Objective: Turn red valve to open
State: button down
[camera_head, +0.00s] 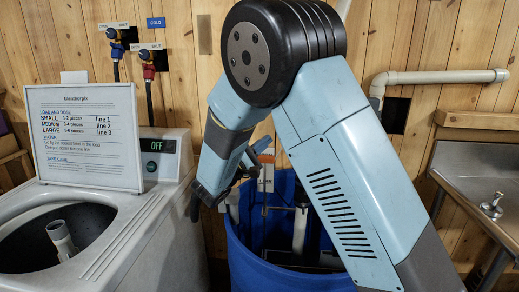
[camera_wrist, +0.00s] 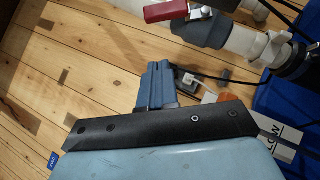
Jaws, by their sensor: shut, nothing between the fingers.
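In the wrist view, a red lever handle (camera_wrist: 168,11) sits at the top edge, beside a grey fitting (camera_wrist: 206,28) on a white pipe (camera_wrist: 243,41). My gripper (camera_wrist: 156,70) is shut and empty, its blue fingers below the red handle in the picture and apart from it. In the head view, a red-handled valve (camera_head: 148,71) is on the wall under a label with OPEN and SHUT. I cannot tell whether both views show the same valve. In that view my gripper (camera_head: 262,146) is partly hidden by my arm, above the blue tub.
A blue tub (camera_head: 240,255) stands below my arm. A blue-handled valve (camera_head: 116,48) is beside the wall's red one. A washer (camera_head: 120,245) with a sign (camera_head: 85,135) is at left, a metal sink (camera_head: 485,170) at right. Dark cables and a LOW label (camera_wrist: 289,136) are near the pipe.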

jog(key=w+d+r, duration=0.3)
jog(key=d+r, duration=0.1)
jog(key=d, duration=0.2)
jog(key=shift+w+d, duration=0.15)
jog(key=shift+d, duration=0.1)
jog(key=shift+f, duration=0.1)
jog(key=shift+d+r+m+g+y, duration=0.5)
jog(key=shift+d+r+m+g, duration=0.55)
jog(key=shift+m, duration=0.4)
jog(key=shift+d+r+m+g+y, duration=0.5)
jog(key=shift+d+r+m+g, duration=0.3)
jog(key=shift+m+g, duration=0.5)
jog(key=shift+d, duration=0.15)
